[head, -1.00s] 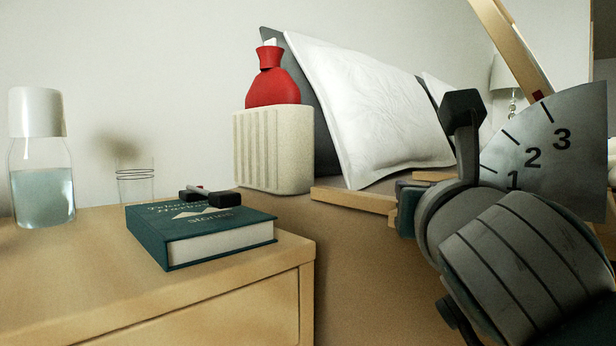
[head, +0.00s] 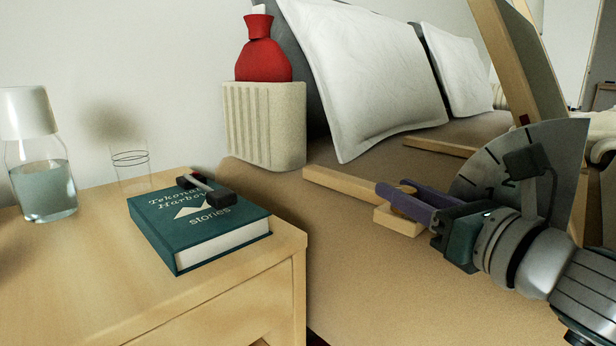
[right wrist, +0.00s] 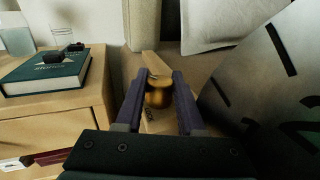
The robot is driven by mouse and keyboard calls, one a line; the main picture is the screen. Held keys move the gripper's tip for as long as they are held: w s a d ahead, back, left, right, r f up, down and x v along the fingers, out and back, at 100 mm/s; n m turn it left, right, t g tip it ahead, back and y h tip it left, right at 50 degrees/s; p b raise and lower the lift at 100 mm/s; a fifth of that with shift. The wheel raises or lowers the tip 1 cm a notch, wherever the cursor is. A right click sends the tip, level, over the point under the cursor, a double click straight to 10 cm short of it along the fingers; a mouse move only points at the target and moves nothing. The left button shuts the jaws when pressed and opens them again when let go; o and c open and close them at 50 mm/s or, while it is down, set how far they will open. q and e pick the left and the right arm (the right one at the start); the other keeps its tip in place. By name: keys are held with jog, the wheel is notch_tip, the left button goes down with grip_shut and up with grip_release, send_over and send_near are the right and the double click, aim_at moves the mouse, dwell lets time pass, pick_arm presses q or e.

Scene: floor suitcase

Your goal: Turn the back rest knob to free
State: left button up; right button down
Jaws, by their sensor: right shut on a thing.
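The back rest knob (right wrist: 158,94) is a brass-coloured round knob, seen in the right wrist view between the two fingers. It sits at a pale wooden block (head: 398,222) beside the bed rail. In the head view the fingers mostly hide the knob. My left gripper is in neither current view.
A grey scale plate (head: 560,150) with tick marks stands close to my right wrist, beside a raised wooden board (head: 545,75). A nightstand (head: 130,290) at left holds a book (head: 200,238), a bottle (head: 42,188) and a glass. Pillows (head: 365,75) lie behind.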

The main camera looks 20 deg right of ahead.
dwell(0.4)
jog(key=c, duration=0.5)
grip_release()
jog(key=shift+s, duration=0.1)
jog(key=shift+s, duration=0.25)
jog(key=s, duration=0.3)
jog(key=s+p, duration=0.1)
jog(key=s, duration=0.2)
jog(key=s+p, duration=0.1)
jog(key=s, duration=0.2)
jog(key=shift+s+d, duration=0.1)
jog(key=shift+d, duration=0.2)
